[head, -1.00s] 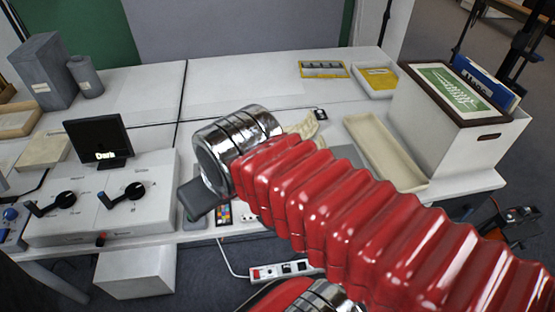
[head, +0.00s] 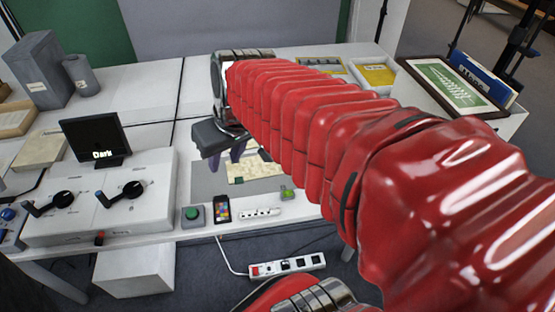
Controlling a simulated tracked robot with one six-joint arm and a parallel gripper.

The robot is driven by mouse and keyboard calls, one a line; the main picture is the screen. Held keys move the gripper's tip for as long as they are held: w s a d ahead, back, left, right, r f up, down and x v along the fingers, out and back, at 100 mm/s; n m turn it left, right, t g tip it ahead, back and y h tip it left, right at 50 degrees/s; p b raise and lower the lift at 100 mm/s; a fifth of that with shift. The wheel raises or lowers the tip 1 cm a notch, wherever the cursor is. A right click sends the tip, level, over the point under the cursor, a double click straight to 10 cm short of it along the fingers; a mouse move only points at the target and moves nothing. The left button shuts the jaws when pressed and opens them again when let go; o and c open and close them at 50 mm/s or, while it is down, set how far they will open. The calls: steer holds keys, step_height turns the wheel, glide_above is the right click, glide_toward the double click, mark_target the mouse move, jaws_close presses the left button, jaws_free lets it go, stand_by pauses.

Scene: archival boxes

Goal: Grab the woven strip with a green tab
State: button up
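My gripper (head: 226,157) hangs over the table left of centre, its two dark fingers apart with nothing visible between them. A pale, patterned flat piece (head: 250,171) lies on a grey mat (head: 208,180), just right of and below the fingers in the picture. I cannot tell whether it is woven. A small green thing (head: 287,192) lies near the table's front edge. I cannot tell whether it is a tab on a strip. My red arm hides part of the table right of the gripper, so no woven strip can be made out for sure.
A green button box (head: 192,215), a phone-like device (head: 222,209) and a white strip with sockets (head: 260,214) line the front edge. A small screen (head: 96,140) and a control box (head: 150,205) stand left. A framed green picture (head: 455,82) is at right.

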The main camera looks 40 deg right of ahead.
steer(key=w+d+f+m, duration=0.1)
steer(key=w+d+f, duration=0.2)
steer(key=d, duration=0.7)
steer(key=w+d+f+m, duration=0.2)
steer(key=w+d, duration=0.1)
steer(key=d, duration=0.8)
steer(key=s+d+f, duration=0.2)
steer(key=d+f, duration=0.1)
steer(key=d, duration=0.4)
steer(key=s+d+f+m, duration=0.1)
steer(key=s+d+f, duration=0.1)
steer(key=d, duration=0.6)
steer(key=s+d+f+m+t, duration=0.1)
steer(key=s+d+f, duration=0.1)
steer(key=d+f, duration=0.3)
steer(key=shift+s+d+y, duration=0.4)
steer(key=shift+d, duration=0.75)
steer(key=shift+f, duration=0.1)
steer(key=x, duration=0.8)
steer(key=shift+w+f, duration=0.15)
steer(key=shift+f, duration=0.1)
steer(key=shift+a, duration=0.1)
